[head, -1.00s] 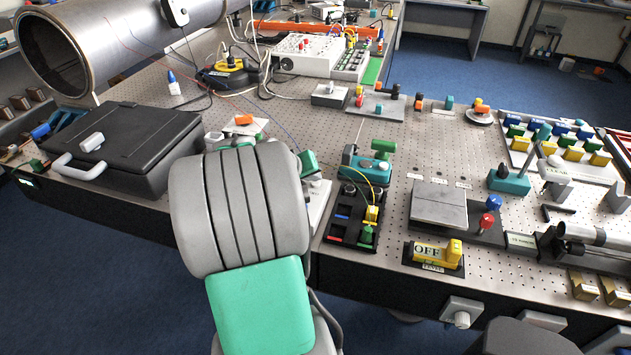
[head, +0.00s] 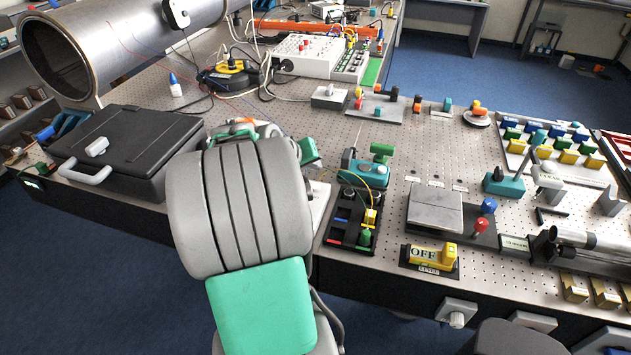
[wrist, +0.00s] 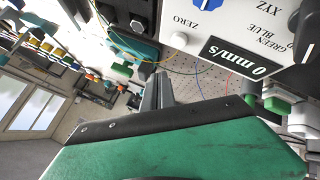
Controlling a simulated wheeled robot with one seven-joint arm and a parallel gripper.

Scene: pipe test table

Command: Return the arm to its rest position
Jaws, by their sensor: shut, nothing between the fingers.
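My arm stands in the middle foreground of the head view, with ribbed grey and green covers. It hides part of the table between the black case and the black tray. My gripper shows in the wrist view (wrist: 157,92) as two grey fingers pressed together with nothing between them. The fingertips point toward the perforated tabletop near a white control box (wrist: 245,45) marked "0 mm/s". I cannot tell how far the fingertips are from the tabletop. In the head view the gripper is hidden behind the arm.
A black case (head: 130,150) stands left of my arm. Right of it are a black tray (head: 336,240), a teal device (head: 362,172), a grey plate (head: 435,207) and a yellow OFF lever (head: 447,257). A large metal pipe (head: 125,35) lies at the back left.

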